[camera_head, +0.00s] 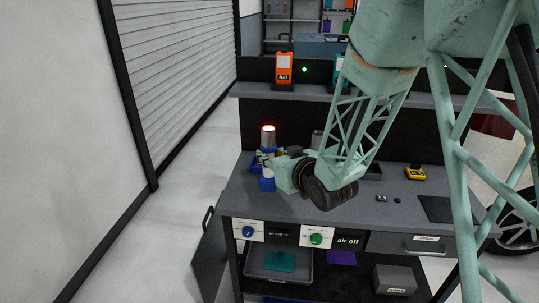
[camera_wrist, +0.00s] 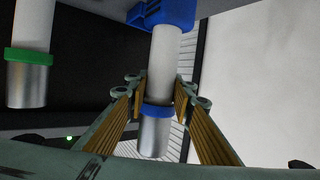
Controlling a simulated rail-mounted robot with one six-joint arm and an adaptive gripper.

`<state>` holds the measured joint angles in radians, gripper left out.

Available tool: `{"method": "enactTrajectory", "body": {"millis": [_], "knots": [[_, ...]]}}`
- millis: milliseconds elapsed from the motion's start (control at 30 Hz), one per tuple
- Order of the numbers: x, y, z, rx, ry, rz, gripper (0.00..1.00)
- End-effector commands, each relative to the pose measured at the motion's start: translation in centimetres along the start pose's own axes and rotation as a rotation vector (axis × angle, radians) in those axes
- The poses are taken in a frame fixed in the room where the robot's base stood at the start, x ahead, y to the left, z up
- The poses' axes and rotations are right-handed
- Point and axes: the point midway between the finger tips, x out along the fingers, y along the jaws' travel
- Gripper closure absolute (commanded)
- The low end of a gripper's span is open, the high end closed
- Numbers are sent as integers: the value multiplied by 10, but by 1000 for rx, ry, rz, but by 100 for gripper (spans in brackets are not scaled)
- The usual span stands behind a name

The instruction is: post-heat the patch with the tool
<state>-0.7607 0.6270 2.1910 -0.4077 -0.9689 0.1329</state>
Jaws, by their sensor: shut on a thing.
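The heat tool (camera_head: 268,141) stands upright at the left end of the workbench, with a grey barrel, a blue base and an orange glow at its top. My gripper (camera_head: 267,163) is at its side, shut around its barrel. In the wrist view the tool shows a pale barrel, a blue collar and a silver nozzle (camera_wrist: 155,137) between the ribbed fingers of my gripper (camera_wrist: 158,95). A second tool with a green collar (camera_wrist: 26,55) is beside it, outside the fingers; its grey barrel (camera_head: 317,139) shows partly behind my arm. I cannot make out the patch.
A yellow device (camera_head: 414,173) and a dark pad (camera_head: 437,208) lie at the right. An orange device (camera_head: 283,70) stands on the shelf. Floor at the left is clear.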

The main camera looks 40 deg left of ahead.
Motion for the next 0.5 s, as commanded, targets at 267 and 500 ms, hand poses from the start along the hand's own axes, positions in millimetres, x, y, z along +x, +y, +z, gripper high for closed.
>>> {"method": "enactTrajectory", "body": {"millis": [267,500], "knots": [[-15,-10,4,-1,3,1,98],[-28,-19,8,-1,4,1,98]]}}
